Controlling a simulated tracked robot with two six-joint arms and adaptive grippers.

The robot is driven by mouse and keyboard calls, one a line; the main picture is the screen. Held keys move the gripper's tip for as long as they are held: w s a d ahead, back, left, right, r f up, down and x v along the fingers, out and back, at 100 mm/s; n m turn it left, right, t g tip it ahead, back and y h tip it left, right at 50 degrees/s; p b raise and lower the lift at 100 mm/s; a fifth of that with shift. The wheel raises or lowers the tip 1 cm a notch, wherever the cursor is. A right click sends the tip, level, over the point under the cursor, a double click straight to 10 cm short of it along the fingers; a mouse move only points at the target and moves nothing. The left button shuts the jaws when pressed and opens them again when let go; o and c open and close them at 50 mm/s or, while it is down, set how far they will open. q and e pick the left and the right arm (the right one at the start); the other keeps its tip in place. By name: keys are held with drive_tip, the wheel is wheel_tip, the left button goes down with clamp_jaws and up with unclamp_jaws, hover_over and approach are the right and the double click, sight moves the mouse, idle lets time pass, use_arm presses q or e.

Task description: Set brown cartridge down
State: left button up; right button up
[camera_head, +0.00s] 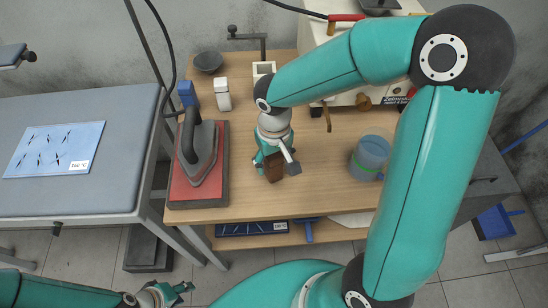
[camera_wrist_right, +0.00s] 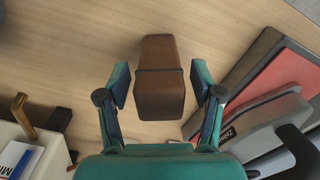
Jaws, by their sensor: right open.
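The brown cartridge (camera_head: 273,169) is at the middle of the wooden table, partly hidden by my right gripper (camera_head: 272,160). In the right wrist view the brown cartridge (camera_wrist_right: 160,80) shows as a brown block with a dark band, in front of the wood surface. My right gripper (camera_wrist_right: 161,84) is open, with one finger on each side of it and a visible gap on both sides. My left gripper (camera_head: 179,290) is low at the bottom left, away from the table; its fingers are too small to read.
An iron (camera_head: 200,150) stands on a red pad (camera_head: 192,188) to the left of the cartridge. A blue-grey cup (camera_head: 370,155) stands to the right. A white bottle (camera_head: 222,95), a dark bowl (camera_head: 208,61) and a cream machine (camera_head: 345,110) are behind. Bare wood lies around the cartridge.

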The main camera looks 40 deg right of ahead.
drive_tip(key=shift+r, duration=0.1)
wheel_tip(320, 180, up, 12)
drive_tip(key=shift+p, duration=0.4)
idle(0.5)
